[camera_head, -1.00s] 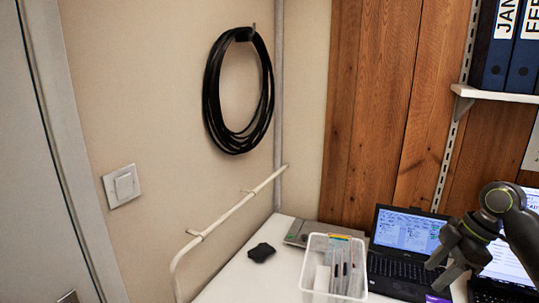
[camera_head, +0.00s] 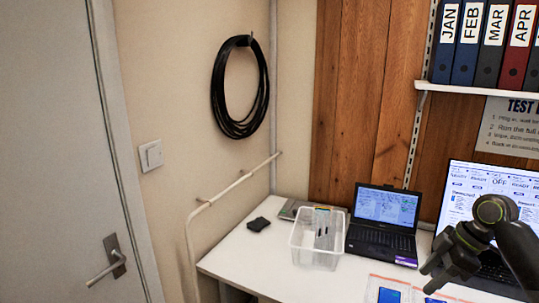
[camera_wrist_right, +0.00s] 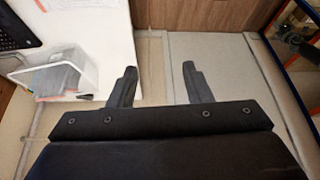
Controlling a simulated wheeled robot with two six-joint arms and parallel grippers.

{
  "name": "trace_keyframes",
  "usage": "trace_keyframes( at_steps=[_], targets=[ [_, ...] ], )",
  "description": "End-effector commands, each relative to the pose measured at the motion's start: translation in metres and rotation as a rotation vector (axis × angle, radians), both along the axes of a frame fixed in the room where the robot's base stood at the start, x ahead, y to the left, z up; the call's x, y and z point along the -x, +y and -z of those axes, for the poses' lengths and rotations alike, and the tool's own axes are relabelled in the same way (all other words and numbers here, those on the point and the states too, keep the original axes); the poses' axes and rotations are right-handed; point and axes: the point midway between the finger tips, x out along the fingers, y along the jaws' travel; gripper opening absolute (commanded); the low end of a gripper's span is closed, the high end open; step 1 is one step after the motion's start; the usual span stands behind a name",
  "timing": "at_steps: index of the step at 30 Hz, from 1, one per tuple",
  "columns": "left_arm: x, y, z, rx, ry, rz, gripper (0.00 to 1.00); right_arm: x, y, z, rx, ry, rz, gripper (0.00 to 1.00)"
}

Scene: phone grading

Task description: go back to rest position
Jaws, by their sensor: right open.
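My right gripper (camera_head: 452,262) is at the lower right of the head view, in front of a laptop with a bright screen. In the right wrist view its two dark fingers (camera_wrist_right: 157,85) stand apart with nothing between them. The fingers point past the edge of the white table (camera_wrist_right: 90,16), over a pale floor area. My left gripper is in neither view.
On the table (camera_head: 233,262) stand a clear bin (camera_head: 316,242) with items inside, a black laptop (camera_head: 384,222) and a small black object (camera_head: 258,224). Flat items with blue phones (camera_head: 388,292) lie at the front. A rail (camera_head: 240,181) runs along the left wall.

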Motion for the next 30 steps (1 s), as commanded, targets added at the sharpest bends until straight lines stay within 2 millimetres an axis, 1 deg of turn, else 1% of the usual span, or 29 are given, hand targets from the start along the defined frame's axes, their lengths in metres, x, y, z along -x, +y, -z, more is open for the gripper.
trace_keyframes(
  at_steps=[1,4,8,11,12,14,17,18,20,21,23,24,26,27,29,30],
  targets=[
    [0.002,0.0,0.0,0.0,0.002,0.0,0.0,-0.004,-0.001,0.014,-0.015,0.009,0.04,0.45],
    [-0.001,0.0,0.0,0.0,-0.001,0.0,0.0,-0.012,-0.005,0.039,-0.033,0.018,0.124,0.45],
    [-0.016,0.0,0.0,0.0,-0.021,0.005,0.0,-0.021,-0.01,0.077,-0.055,0.031,0.247,0.45],
    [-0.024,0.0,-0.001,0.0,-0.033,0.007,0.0,-0.025,-0.016,0.114,-0.065,0.046,0.355,0.45],
    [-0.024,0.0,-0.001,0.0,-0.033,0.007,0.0,-0.026,-0.02,0.132,-0.068,0.054,0.405,0.45],
    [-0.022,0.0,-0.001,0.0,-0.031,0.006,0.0,-0.025,-0.024,0.162,-0.07,0.066,0.483,0.45],
    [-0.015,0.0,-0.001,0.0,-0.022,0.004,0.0,-0.015,-0.034,0.225,-0.059,0.092,0.635,0.45],
    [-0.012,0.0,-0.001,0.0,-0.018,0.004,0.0,-0.007,-0.038,0.254,-0.047,0.102,0.701,0.45],
    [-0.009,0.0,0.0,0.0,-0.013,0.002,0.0,0.009,-0.043,0.298,-0.025,0.117,0.795,0.45],
    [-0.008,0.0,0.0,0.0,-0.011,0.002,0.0,0.023,-0.045,0.326,-0.006,0.126,0.852,0.45],
    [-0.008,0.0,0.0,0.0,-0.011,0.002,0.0,0.046,-0.047,0.367,0.024,0.137,0.928,0.45],
    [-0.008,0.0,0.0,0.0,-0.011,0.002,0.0,0.063,-0.048,0.392,0.044,0.145,0.974,0.45],
    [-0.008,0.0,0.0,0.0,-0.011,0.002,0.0,0.092,-0.046,0.428,0.078,0.154,1.033,0.45],
    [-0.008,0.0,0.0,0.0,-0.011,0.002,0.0,0.113,-0.045,0.451,0.103,0.159,1.067,0.45],
    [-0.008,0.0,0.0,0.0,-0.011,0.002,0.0,0.146,-0.04,0.483,0.138,0.166,1.111,0.45],
    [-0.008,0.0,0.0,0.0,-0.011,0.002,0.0,0.17,-0.035,0.503,0.158,0.172,1.134,0.45]
  ],
)
